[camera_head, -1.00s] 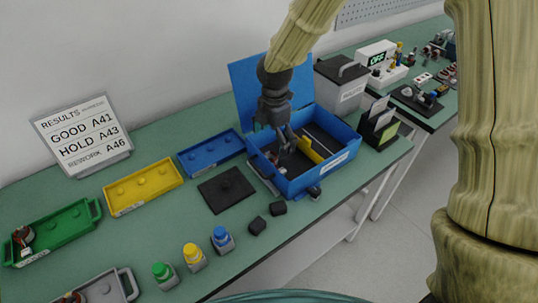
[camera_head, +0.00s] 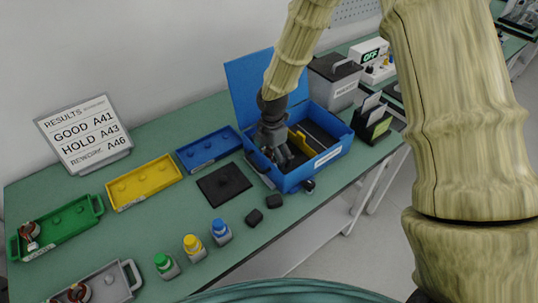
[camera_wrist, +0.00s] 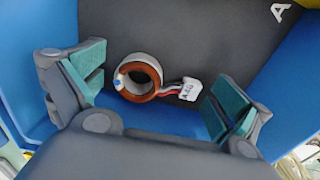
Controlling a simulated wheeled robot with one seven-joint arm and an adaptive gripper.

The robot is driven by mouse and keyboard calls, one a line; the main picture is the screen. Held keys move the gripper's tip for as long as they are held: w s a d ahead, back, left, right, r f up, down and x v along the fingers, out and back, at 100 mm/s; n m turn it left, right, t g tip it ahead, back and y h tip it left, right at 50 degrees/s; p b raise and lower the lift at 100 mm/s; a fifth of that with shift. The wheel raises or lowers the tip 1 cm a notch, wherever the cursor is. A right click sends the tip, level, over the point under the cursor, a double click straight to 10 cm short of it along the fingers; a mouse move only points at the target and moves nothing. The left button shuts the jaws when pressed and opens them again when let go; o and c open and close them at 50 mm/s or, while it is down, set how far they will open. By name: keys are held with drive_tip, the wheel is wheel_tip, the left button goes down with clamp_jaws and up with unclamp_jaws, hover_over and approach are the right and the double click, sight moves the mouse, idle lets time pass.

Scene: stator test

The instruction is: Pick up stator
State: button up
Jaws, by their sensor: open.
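A stator (camera_wrist: 138,77), a ring with copper-coloured windings and a white rim, lies on the dark floor of the blue box in the wrist view. Its wires end in a white tagged connector (camera_wrist: 180,89) to its right. My gripper (camera_wrist: 158,92) is open, with one teal-padded finger on each side of the stator and connector, not touching them. In the head view my gripper (camera_head: 277,160) points down into the left part of the blue box (camera_head: 316,168). The stator in the box is hidden there.
The box's raised blue lid (camera_head: 246,85) stands behind my gripper, and a yellow divider (camera_head: 305,143) runs inside. Green (camera_head: 62,232), yellow (camera_head: 150,178), blue (camera_head: 205,147) and grey (camera_head: 128,272) trays lie left; stators sit in the green and grey ones. A black plate (camera_head: 223,184) lies between.

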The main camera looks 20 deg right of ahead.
drive_tip(key=shift+s, duration=0.15)
drive_tip(key=shift+f, duration=0.1)
drive_tip(key=shift+c, duration=1.2)
drive_tip(key=c, duration=0.8)
